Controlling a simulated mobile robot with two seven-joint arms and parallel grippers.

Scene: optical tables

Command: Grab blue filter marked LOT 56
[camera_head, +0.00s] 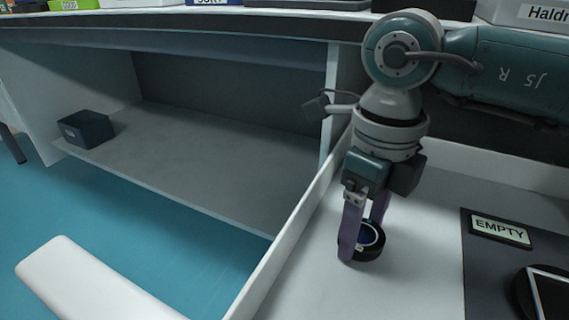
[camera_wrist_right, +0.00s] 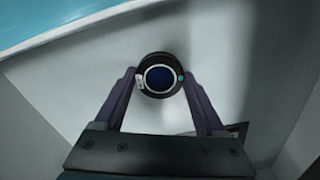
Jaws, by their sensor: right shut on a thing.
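The blue filter (camera_head: 371,237) is a round black ring with dark blue glass, low at the white surface beside the white raised edge. My right gripper (camera_head: 362,238) comes down from above with its purple fingers on either side of the ring, shut on it. In the right wrist view the filter (camera_wrist_right: 160,76) sits between the two fingertips (camera_wrist_right: 160,80), with a small white label on its left rim and a teal spot on its right. The label is too small to read. My left gripper is not in view.
A dark mat (camera_head: 482,270) lies to the right with an EMPTY sign (camera_head: 500,231) and a round black item (camera_head: 545,292). A white raised edge (camera_head: 295,235) runs to the left of the gripper. A dark box (camera_head: 86,129) stands on the shelf at far left.

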